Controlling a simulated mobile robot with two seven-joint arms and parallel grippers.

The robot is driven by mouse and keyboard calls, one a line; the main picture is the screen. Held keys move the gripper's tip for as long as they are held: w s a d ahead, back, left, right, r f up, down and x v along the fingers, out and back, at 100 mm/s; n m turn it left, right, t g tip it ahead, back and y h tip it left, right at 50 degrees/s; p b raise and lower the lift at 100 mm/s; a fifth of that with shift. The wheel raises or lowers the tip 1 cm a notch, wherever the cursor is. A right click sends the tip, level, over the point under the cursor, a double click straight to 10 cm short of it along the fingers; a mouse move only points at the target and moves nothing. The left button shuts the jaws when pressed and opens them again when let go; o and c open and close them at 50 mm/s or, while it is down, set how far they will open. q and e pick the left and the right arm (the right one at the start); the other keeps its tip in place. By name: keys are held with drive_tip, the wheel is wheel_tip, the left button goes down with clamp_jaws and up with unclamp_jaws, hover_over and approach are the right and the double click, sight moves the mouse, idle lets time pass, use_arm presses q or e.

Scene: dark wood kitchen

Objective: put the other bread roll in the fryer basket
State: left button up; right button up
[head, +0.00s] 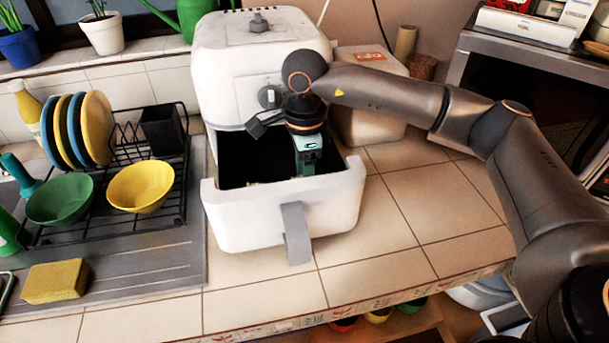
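The white air fryer (262,60) stands on the tiled counter with its fryer basket (285,215) pulled out toward me. The basket has a white front, a grey handle and a dark inside. My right gripper (308,168) points down into the right part of the basket opening. Its fingertips are hidden inside, so I cannot tell whether it is open or holds something. A small tan patch shows low in the basket, too little to identify surely as a bread roll. No whole bread roll is visible. My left gripper is out of view.
A dish rack (185,215) with plates, a green bowl (60,199) and a yellow bowl (141,187) stands left of the fryer. A yellow sponge (55,281) lies in front. A lidded box (369,90) is behind my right arm. The counter (440,205) right of the basket is clear.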

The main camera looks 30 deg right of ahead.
drive_tip(key=shift+f, duration=0.15)
drive_tip(key=o, duration=1.3)
wheel_tip(320, 180, up, 12)
drive_tip(key=shift+r, duration=0.2)
